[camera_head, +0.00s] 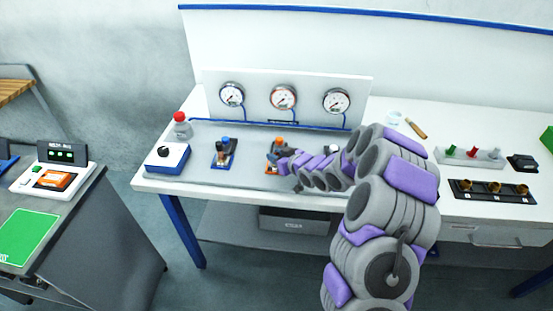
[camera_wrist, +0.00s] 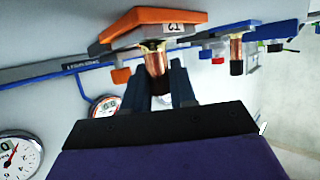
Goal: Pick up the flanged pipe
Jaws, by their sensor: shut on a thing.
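My gripper (camera_head: 281,161) reaches over the bench to the orange fixture (camera_head: 272,156), in front of the gauge panel. In the wrist view, my gripper's dark fingers (camera_wrist: 161,88) are shut on a copper-coloured pipe piece (camera_wrist: 155,62), which I take to be the flanged pipe. A pale metal collar shows at its end by the orange base (camera_wrist: 135,28) marked T2. I cannot tell whether the pipe is clear of this base. In the head view the gripper and arm hide most of the pipe.
A blue fixture (camera_head: 224,153) with a similar copper piece stands left of the orange one. A blue-and-white knob box (camera_head: 166,158) and a red-capped bottle (camera_head: 181,127) are further left. The gauge panel (camera_head: 310,95) stands behind. A black rack (camera_head: 491,191) lies to the right.

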